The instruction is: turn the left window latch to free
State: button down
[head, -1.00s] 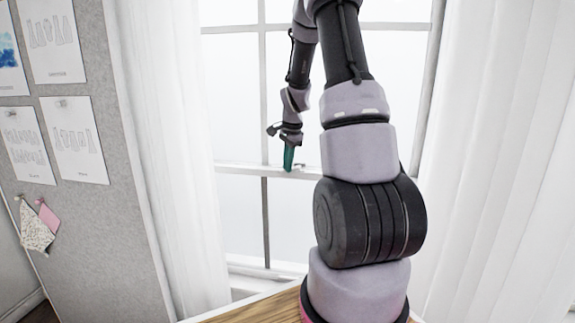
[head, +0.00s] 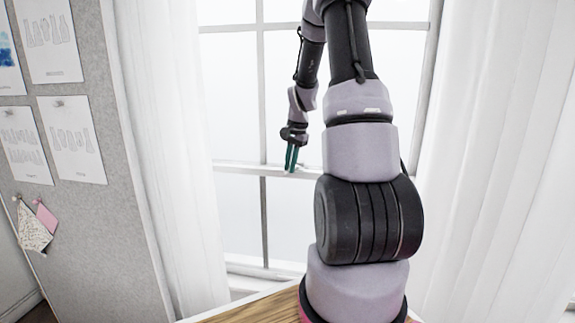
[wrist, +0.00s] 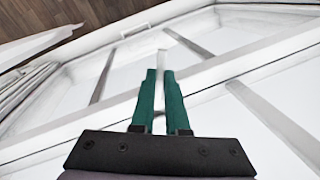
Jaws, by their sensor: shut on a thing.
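My gripper (head: 291,169) points down at the middle rail (head: 230,167) of the window, with its two teal fingers upright just at the rail. In the wrist view the teal fingers of my gripper (wrist: 160,73) stand a small gap apart over the white rail. They are shut on the left window latch, which is small, pale and mostly hidden between the fingers against the white frame. I cannot make out the angle of the latch.
White curtains hang left (head: 175,160) and right (head: 490,160) of the window. A grey pinboard (head: 105,200) with pinned papers and fabric scraps stands at the left. A wooden tabletop (head: 250,308) lies below. My arm hides the right part of the window.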

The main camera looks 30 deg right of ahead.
jog(key=shift+s+d+n+g+y, duration=0.3)
jog(key=shift+d+n, duration=0.5)
jog(key=shift+n, duration=1.25)
jog(key=shift+s+d+n+g+y, duration=0.1)
jog(key=shift+s+d+n+g, duration=0.5)
jog(key=shift+n, duration=1.4)
jog(key=shift+s+d+n+g+y, duration=0.15)
jog(key=shift+d+n, duration=0.8)
jog(key=shift+n, duration=1.1)
jog(key=c, duration=0.9)
grip_release()
notch_tip(320, 180, up, 10)
